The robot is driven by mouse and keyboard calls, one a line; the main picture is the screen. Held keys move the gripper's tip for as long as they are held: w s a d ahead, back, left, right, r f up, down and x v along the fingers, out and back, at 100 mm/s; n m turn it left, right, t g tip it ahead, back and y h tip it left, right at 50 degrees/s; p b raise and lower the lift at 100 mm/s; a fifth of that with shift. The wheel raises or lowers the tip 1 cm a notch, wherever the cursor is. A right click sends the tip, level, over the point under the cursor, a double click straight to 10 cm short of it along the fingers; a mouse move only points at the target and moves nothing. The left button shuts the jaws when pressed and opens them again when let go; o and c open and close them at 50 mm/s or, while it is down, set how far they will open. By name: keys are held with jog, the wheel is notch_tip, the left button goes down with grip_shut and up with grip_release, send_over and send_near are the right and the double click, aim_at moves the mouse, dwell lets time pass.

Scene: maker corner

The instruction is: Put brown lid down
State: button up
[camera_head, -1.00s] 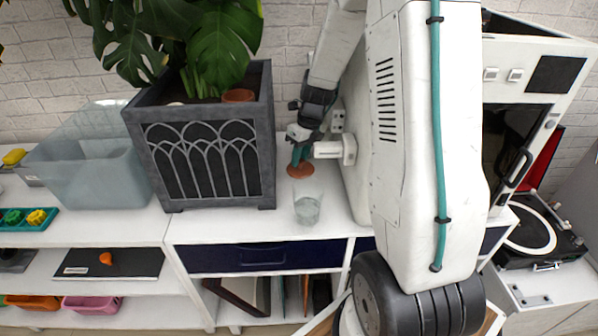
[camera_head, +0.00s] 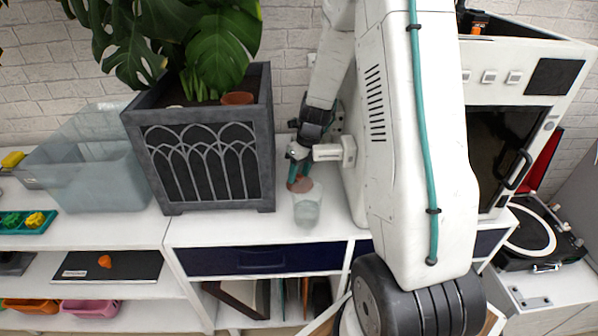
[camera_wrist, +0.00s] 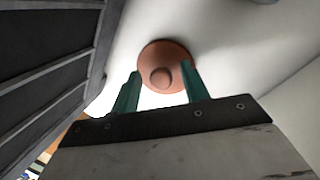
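The brown lid (camera_head: 301,186) is a round terracotta-coloured disc. My gripper (camera_head: 299,172) is right above the lid, pointing down. In the wrist view the green fingers of my gripper (camera_wrist: 160,70) stand apart on either side of the knob, with a visible gap on both sides.
A large grey planter (camera_head: 205,160) with a leafy plant stands close left of my gripper. A translucent bin (camera_head: 90,175) is farther left. A white machine (camera_head: 505,130) with a dark door stands at the right, and a record player (camera_head: 535,238) is beyond it.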

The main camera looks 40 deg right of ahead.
jog(key=v, duration=1.2)
jog(key=s+a+r+n, duration=0.4)
jog(key=a+r+n, duration=0.3)
jog(key=s+a+r+n, duration=0.2)
jog(key=s+a+n, duration=0.2)
jog(key=s+n, duration=0.3)
jog(key=s+a+r+n+h, duration=0.1)
jog(key=s+a+r+n, duration=0.1)
jog(key=s+a+n, duration=0.2)
jog(key=s+a+r+n+h, duration=0.1)
jog(key=s+a+n, duration=0.3)
jog(key=s+n, duration=0.7)
jog(key=shift+r+n, duration=0.9)
jog(key=shift+n, duration=1.7)
jog(key=shift+s+a, duration=0.15)
